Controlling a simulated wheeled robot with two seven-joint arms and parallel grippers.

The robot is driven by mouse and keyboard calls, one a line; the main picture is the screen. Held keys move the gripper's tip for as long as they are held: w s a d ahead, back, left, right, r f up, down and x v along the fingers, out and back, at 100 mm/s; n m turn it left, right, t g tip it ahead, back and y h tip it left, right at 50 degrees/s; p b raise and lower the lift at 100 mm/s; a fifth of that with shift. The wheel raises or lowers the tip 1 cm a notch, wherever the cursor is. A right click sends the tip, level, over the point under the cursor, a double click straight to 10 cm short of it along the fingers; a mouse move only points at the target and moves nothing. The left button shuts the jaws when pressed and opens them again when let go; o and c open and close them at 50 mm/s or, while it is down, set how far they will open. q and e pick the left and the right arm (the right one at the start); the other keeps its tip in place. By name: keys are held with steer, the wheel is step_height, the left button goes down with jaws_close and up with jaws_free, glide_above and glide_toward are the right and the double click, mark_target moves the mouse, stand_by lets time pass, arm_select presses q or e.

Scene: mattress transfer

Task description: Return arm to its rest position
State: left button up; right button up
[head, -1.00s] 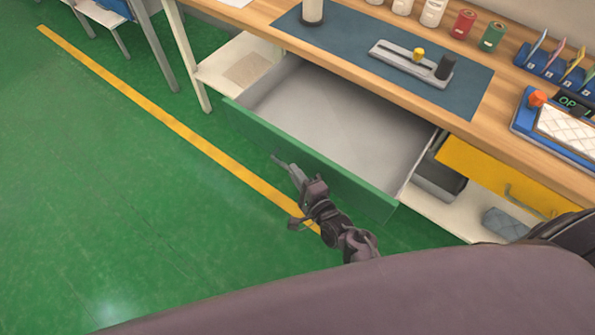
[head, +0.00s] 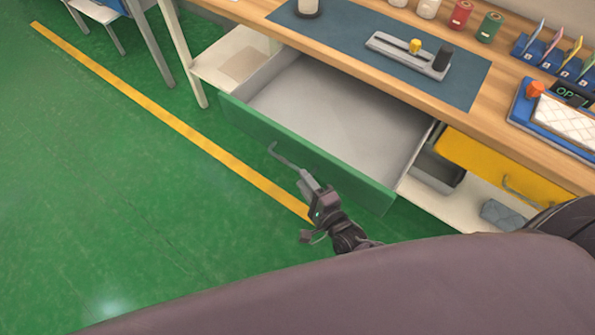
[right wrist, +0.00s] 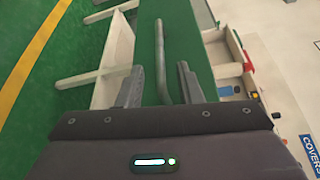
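My right gripper (head: 306,183) is just in front of the open green drawer, at the lower end of its grey bar handle (head: 285,158). In the right wrist view the two fingers of my right gripper (right wrist: 161,82) stand apart, and the handle (right wrist: 161,50) runs up from between them without either finger visibly closed on it. The green drawer front (head: 340,180) is pulled well out, and its grey inside looks empty. My left gripper is not in view.
The wooden workbench (head: 262,12) bears a blue mat (head: 345,45), a grey fixture (head: 395,53) and several spools. A yellow drawer (head: 500,165) sits right of the green one. Green floor with a yellow line (head: 150,110) lies free at left.

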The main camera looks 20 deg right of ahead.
steer(key=shift+v, duration=1)
steer(key=s+a+f+n+g+h, duration=0.1)
steer(key=s+f+n+g, duration=0.35)
steer(key=f, duration=0.65)
steer(key=s+f+n+g, duration=0.3)
steer(key=s+f+n, duration=0.25)
steer(key=f, duration=0.55)
steer(key=s+d+f+n+g+h, duration=0.1)
steer(key=s+d+f+n+g, duration=0.3)
steer(key=s, duration=0.6)
steer(key=s+d+f+n+g+h, duration=0.2)
steer(key=s+d+f+n+g, duration=0.2)
steer(key=s+f, duration=0.4)
steer(key=shift+s+d+f+n+h, duration=0.35)
steer(key=shift+s+d+n, duration=0.45)
steer(key=shift+s+d, duration=0.4)
